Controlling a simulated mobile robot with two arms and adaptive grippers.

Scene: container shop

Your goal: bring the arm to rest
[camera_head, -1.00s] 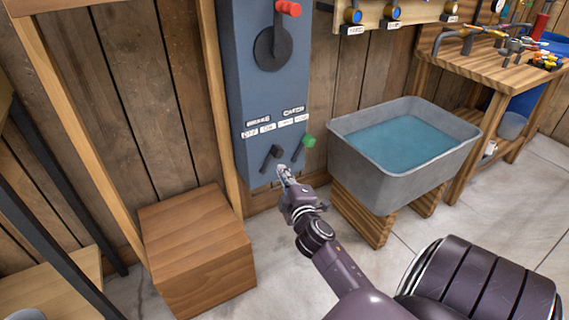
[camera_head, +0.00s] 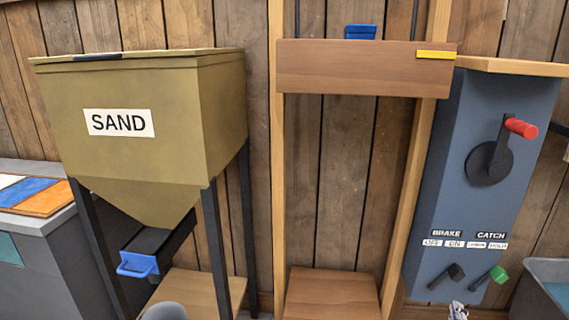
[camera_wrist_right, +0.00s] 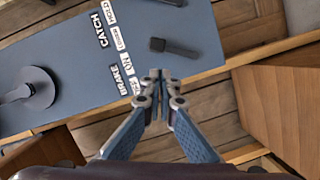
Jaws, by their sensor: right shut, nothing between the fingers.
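My right gripper (camera_head: 458,311) shows only as a small tip at the bottom edge of the head view, below the blue-grey control cabinet (camera_head: 440,200). In the right wrist view my right gripper (camera_wrist_right: 158,78) has its fingers together with nothing between them. It points toward the lower part of the cabinet, near the black brake lever (camera_wrist_right: 172,46), and I cannot tell whether it touches anything. The green-tipped catch lever (camera_head: 489,277) is beside the black brake lever (camera_head: 447,276) in the head view. My left gripper is not in view.
A sand hopper (camera_head: 150,165) with a blue handle (camera_head: 137,264) stands at left. A wooden platform (camera_head: 360,68) hangs in a frame above a wooden block (camera_head: 331,295). A red-handled crank (camera_head: 490,160) sticks out of the cabinet. A grey basin (camera_head: 545,290) stands at right.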

